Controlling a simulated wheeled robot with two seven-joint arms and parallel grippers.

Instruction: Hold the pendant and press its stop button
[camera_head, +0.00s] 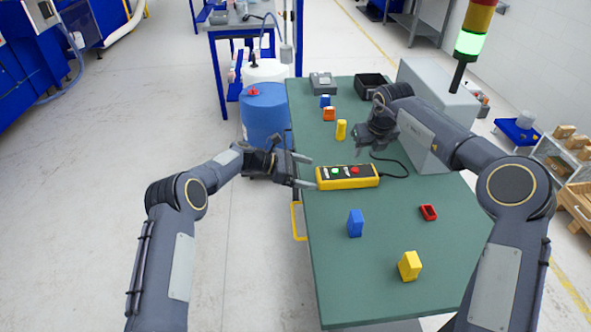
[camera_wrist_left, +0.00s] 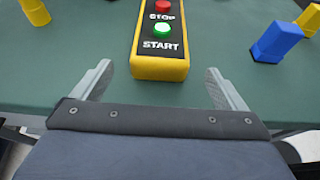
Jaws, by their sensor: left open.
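The yellow pendant (camera_head: 347,184) with a black face lies on the green table, its long side running left to right in the head view. It has a red STOP button (camera_head: 355,170) and a green START button (camera_head: 336,172). The left wrist view shows the pendant's (camera_wrist_left: 159,68) START end nearest me. My left gripper (camera_head: 311,173) is open at that end. Its fingertips (camera_wrist_left: 158,74) flank the end with gaps on both sides, gripping nothing. My right gripper (camera_head: 374,149) hangs above the table behind the pendant; its finger opening is unclear.
A black cable (camera_head: 404,166) leaves the pendant's right end. Blue (camera_head: 355,224) and yellow (camera_head: 409,266) blocks and a red part (camera_head: 428,212) stand nearer me. More small blocks stand behind the pendant. A grey cabinet (camera_head: 428,90) carries a lit green signal lamp (camera_head: 470,43).

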